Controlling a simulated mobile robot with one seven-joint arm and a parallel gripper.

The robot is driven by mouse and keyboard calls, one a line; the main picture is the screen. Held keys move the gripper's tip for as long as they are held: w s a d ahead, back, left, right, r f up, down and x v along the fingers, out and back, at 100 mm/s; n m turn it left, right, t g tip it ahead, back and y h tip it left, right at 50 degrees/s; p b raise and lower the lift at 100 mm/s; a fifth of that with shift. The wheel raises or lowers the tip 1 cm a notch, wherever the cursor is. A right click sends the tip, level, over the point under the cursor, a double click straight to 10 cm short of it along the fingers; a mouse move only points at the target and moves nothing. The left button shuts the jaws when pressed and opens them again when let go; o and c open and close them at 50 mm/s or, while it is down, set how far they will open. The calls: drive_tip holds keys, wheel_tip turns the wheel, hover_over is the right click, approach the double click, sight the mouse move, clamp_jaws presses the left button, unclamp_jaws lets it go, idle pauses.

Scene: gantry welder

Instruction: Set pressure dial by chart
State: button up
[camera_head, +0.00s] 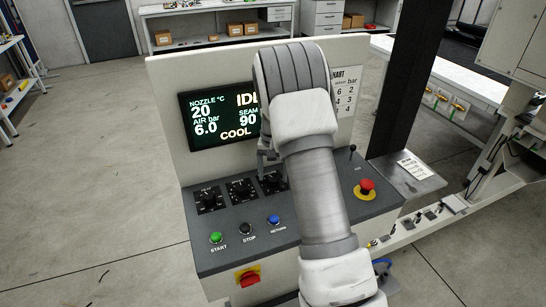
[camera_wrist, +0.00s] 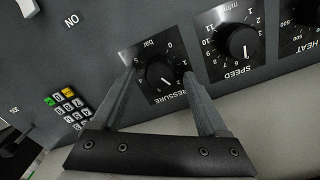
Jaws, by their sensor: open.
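The pressure dial is a round black knob (camera_wrist: 162,75) with a white pointer line and a bar scale, seen upside down in the wrist view. My gripper (camera_wrist: 158,76) is open, one finger on each side of the knob; I cannot tell whether they touch it. In the head view the dial (camera_head: 273,181) is the rightmost of three, close below my gripper (camera_head: 267,167). The chart (camera_head: 347,92) is partly hidden behind my arm; its bar column and some digits show. The display (camera_head: 217,117) shows nozzle 20, air 6.0 bar and seam 90.
The speed dial (camera_wrist: 238,44) and the heat dial (camera_wrist: 307,38) sit beside the pressure dial. Green start (camera_head: 216,238), black stop (camera_head: 248,229) and blue return (camera_head: 273,219) buttons lie in front. A red emergency button (camera_head: 366,186) and small lever (camera_head: 351,151) stand to the right.

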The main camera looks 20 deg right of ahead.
sight(273, 177)
wheel_tip(273, 177, up, 17)
idle(0.4)
drive_tip(key=s+a+r+n+t, duration=0.1)
drive_tip(key=s+a+r+t, duration=0.1)
drive_tip(key=s+a+r, duration=0.45)
drive_tip(key=s+a+r+n+t, duration=0.15)
drive_tip(key=s+r, duration=0.25)
drive_tip(key=s, duration=0.5)
drive_tip(key=s+a+f+n+t, duration=0.1)
drive_tip(key=s+f, duration=0.1)
drive_tip(key=s, duration=0.6)
drive_tip(key=s+a+f+n+t, duration=0.1)
drive_tip(key=s+a+n, duration=0.1)
drive_tip(key=s, duration=0.6)
drive_tip(key=shift+a+f, duration=0.25)
drive_tip(key=shift+f, duration=0.1)
